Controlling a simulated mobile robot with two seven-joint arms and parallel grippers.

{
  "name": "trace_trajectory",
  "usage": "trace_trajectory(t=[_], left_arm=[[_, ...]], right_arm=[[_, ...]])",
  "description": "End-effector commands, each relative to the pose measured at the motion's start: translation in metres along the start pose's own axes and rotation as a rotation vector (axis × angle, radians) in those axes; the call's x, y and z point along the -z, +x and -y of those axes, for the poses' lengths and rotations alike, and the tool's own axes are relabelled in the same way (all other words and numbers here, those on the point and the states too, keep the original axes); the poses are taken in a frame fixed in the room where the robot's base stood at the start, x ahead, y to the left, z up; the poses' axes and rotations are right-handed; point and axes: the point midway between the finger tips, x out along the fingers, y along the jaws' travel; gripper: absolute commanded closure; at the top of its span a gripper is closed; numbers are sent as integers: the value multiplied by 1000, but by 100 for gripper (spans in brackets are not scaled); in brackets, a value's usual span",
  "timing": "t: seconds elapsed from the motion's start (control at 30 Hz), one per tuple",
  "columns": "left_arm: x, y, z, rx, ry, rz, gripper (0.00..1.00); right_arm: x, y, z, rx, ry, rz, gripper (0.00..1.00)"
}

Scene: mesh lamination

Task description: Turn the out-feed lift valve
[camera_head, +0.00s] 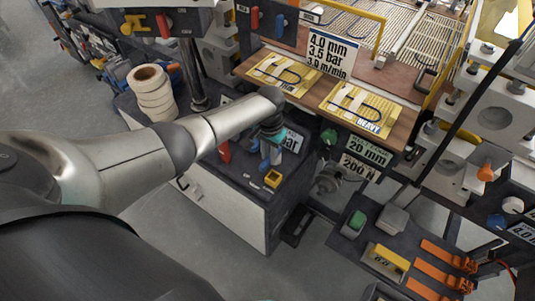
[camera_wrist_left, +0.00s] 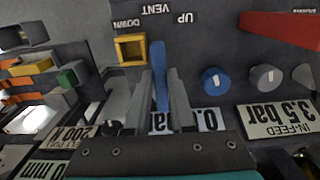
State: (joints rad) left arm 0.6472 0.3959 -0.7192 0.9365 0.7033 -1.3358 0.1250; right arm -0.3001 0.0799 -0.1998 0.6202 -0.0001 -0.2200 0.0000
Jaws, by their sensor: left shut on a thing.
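The out-feed lift valve shows as a blue lever (camera_wrist_left: 159,72) in the left wrist view, on a dark panel with DOWN, VENT and UP labels, seen upside down. The lever lies roughly in line with VENT, between DOWN and UP. A yellow square frame (camera_wrist_left: 131,50) sits beside it near DOWN; it also shows in the head view (camera_head: 272,179). My left gripper (camera_wrist_left: 161,92) is shut on the blue lever, one finger on each side. In the head view my left gripper (camera_head: 270,138) reaches down over the dark cabinet top, and my wrist hides part of the lever.
A red lever (camera_head: 224,152) stands on the same panel; it is also at the right of the left wrist view (camera_wrist_left: 285,25). A blue knob (camera_wrist_left: 213,81) and a grey knob (camera_wrist_left: 265,78) are near the lever. White tape rolls (camera_head: 152,92) stand behind my arm.

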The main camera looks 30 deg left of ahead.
Motion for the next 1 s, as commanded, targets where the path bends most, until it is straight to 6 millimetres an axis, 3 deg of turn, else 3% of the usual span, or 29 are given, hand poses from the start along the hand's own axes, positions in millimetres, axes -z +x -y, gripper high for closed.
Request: trace_trajectory(t=[0.1,0.13,0.37,0.73,1.0], left_arm=[[1,-1,0,-1,1,-4,100],[1,-1,0,-1,1,-4,74],[1,-1,0,0,1,-3,48],[0,-5,0,0,1,-1,48],[1,-46,1,0,2,-5,48]], right_arm=[[0,0,0,0,0,0,30],[0,0,0,0,0,0,30],[0,0,0,0,0,0,30],[0,-2,0,0,0,0,30],[1,-13,0,0,0,0,30]])
